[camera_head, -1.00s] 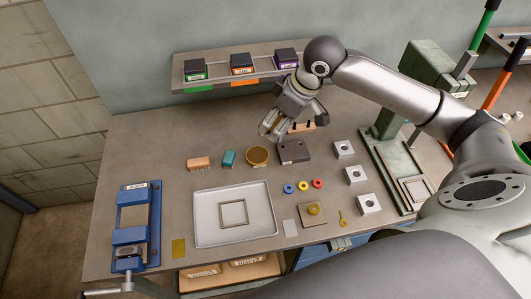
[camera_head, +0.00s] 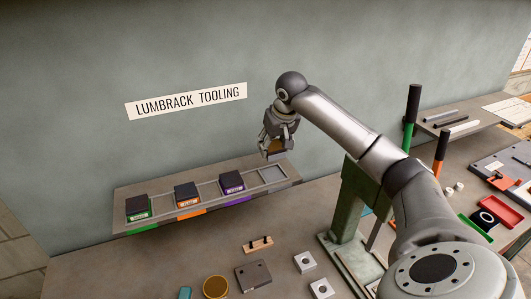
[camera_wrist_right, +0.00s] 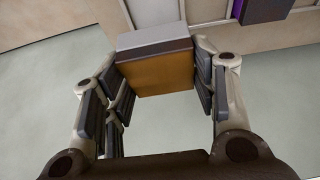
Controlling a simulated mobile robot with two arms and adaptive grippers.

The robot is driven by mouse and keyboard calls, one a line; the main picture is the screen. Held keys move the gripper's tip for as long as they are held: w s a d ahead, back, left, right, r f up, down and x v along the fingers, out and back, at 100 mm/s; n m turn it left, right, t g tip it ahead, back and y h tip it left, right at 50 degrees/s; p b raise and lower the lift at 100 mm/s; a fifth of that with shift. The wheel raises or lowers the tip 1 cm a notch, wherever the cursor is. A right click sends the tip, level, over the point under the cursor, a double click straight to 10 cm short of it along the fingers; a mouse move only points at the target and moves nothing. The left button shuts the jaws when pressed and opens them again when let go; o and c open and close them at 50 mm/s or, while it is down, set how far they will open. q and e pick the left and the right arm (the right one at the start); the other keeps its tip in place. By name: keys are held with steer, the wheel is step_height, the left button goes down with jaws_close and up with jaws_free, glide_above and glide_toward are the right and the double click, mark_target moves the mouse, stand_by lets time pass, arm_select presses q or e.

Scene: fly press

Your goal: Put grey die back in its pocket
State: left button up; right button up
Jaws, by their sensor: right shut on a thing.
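My right gripper (camera_head: 274,152) is shut on the grey die (camera_head: 277,146), which shows a brass-coloured face between the fingers. In the right wrist view, the die (camera_wrist_right: 152,74) has a light grey side above the brass face, and both fingers (camera_wrist_right: 162,85) flank it. The die is in the air, just above the right end of the wall shelf. The empty pocket (camera_head: 272,176) is a pale square recess there, right of the purple die (camera_head: 232,181). Part of the purple die shows at the top right of the wrist view (camera_wrist_right: 265,8). My left gripper is out of view.
The shelf (camera_head: 160,218) also holds an orange-marked die (camera_head: 187,193) and a green-marked die (camera_head: 138,207). A green press (camera_head: 362,195) stands right of the shelf, under my right arm. A dark plate (camera_head: 253,275) and other parts lie on the bench below.

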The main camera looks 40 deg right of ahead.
steer(key=shift+s+a+f, duration=0.1)
steer(key=shift+f, duration=3.05)
steer(key=shift+r, duration=0.1)
steer(key=shift+f, duration=0.55)
stand_by(0.4)
stand_by(0.5)
steer(key=o, duration=1.6)
steer(key=shift+o, duration=0.4)
steer(key=shift+s+a, duration=0.1)
